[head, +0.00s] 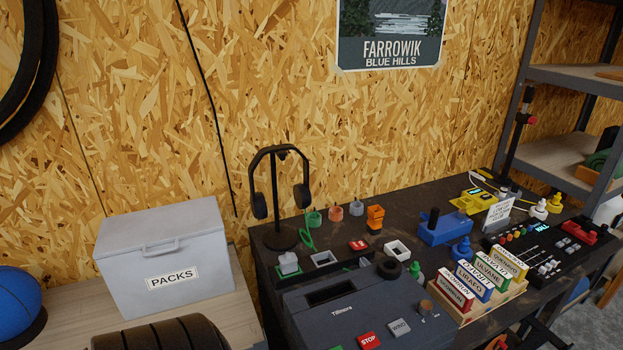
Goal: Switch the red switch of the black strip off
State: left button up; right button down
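I cannot tell which way the red switch is tipped. Another white-framed piece (397,250) is to its right. Neither of my grippers shows clearly in the head view.
The grey-black machine (318,316) with a red STOP button (369,341) fills the front. A grey PACKS box (205,240) stands left.

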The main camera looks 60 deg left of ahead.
aim_at(358, 245)
jog(key=u, duration=1.7)
jog(key=l, duration=0.25)
